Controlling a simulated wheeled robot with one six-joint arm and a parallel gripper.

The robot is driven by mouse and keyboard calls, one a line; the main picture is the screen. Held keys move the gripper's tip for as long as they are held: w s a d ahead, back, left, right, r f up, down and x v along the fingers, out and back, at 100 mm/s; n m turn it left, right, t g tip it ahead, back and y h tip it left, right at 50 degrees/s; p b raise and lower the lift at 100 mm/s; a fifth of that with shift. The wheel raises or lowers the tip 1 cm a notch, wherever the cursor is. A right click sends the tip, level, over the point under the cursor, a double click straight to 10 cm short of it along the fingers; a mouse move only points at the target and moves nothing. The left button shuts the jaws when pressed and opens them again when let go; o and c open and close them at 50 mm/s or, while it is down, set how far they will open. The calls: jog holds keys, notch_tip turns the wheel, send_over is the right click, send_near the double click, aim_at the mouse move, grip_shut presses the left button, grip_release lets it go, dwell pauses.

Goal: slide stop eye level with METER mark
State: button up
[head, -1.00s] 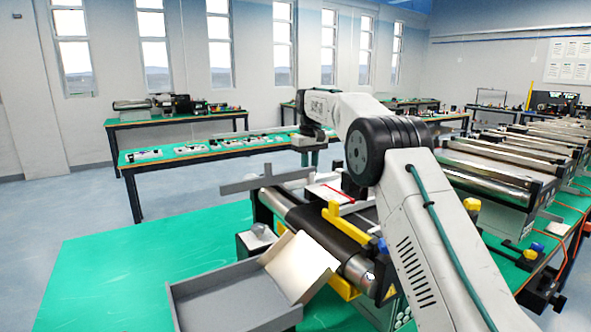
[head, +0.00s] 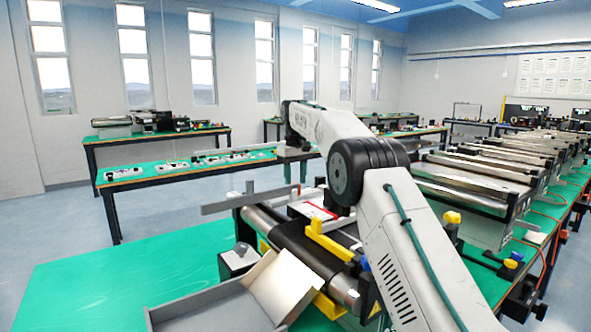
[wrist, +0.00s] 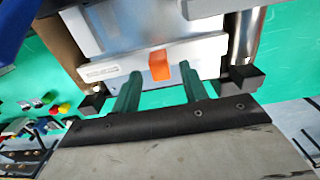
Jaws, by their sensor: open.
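An orange block (wrist: 159,66), apparently the stop's eye, shows in the wrist view in front of a pale strip (wrist: 110,68) along a grey metal housing (wrist: 140,32). Small print on the strip is too blurred to read, and I cannot make out a METER mark. My gripper (wrist: 162,86) is open, with its two green fingers apart, one on each side of the orange block in the picture. I cannot tell whether they touch it. A white plate with red lines (head: 318,210) shows there beside the conveyor.
The mini conveyor (head: 305,250) carries yellow brackets (head: 328,241). A long grey bar (head: 225,201) juts out to the left. The green bench top at the left is clear.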

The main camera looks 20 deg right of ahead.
notch_tip(320, 180, up, 5)
jog(key=shift+w+f, duration=0.15)
jog(key=shift+f, duration=0.05)
jog(key=shift+r, duration=0.65)
jog(key=shift+s+r, duration=0.1)
jog(key=shift+s, duration=0.1)
